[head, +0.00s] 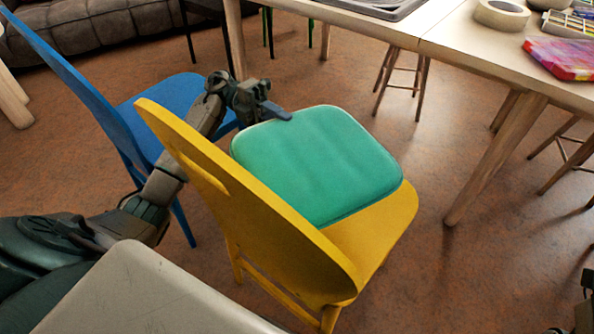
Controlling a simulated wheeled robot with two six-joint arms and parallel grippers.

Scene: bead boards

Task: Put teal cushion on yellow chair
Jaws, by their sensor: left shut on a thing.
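The teal cushion (318,165) is a rounded square pad over the seat of the yellow chair (375,232). The chair's tall back (245,205) stands nearer to me and hides the cushion's near left edge. Bare yellow seat shows along the cushion's right and lower right side. I cannot tell whether the cushion rests on the seat or hangs just above it. My left gripper (277,111) is shut on the cushion's far left edge, with my arm reaching around behind the chair back. A dark part of my right arm shows at the lower right edge; its fingers cannot be made out.
A blue chair (105,110) stands close on the left, behind my left arm. A wooden table (455,45) at the back right holds a tape roll (502,14), a grey tray and a colourful pack (562,58). Stools stand beneath it. The floor right of the yellow chair is clear.

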